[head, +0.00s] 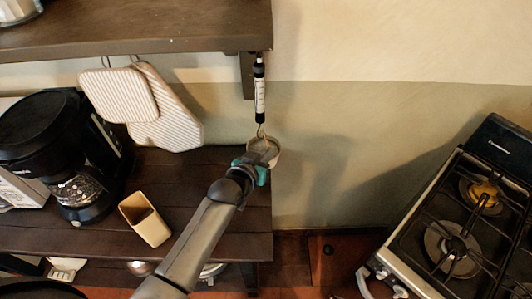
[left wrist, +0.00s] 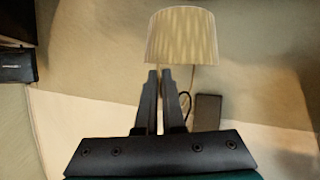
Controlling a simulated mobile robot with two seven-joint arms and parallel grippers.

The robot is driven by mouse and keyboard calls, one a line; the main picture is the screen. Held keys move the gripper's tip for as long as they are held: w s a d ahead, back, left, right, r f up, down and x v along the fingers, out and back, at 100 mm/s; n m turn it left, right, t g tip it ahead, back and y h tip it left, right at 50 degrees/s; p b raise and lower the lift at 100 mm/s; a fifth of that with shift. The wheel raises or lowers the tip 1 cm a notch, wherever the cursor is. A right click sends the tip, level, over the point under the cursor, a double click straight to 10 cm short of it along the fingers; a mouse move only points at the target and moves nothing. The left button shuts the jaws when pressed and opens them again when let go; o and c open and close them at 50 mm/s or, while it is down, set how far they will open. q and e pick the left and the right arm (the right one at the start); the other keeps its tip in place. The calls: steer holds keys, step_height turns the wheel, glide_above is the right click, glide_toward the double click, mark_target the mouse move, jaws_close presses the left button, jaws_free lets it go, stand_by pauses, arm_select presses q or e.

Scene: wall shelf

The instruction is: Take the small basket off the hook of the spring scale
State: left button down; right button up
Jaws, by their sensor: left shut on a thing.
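The spring scale (head: 259,92), a slim tube with a white label and black ends, hangs below the shelf. Its hook points down. The small basket (head: 268,146) is right below the hook, and its thin handle appears to meet the hook. In the left wrist view the basket (left wrist: 183,36) is cream, woven and upside down in the picture. My left gripper (head: 258,163) is at the basket's near side. Its fingers (left wrist: 160,75) are shut at the rim, on part of the basket. My right gripper is not in view.
The upper shelf (head: 150,30) overhangs with a bracket beside the scale. A gas stove (head: 455,225) stands right. The wall right of the scale is clear.

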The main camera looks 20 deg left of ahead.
arm_select(q)
steer(key=shift+w+d+r, duration=0.15)
steer(key=shift+d+r, duration=0.1)
steer(key=shift+r, duration=0.3)
steer(key=shift+w+d, duration=0.3)
steer(key=shift+d, duration=0.7)
steer(key=shift+w+d, duration=0.25)
steer(key=shift+d, duration=0.75)
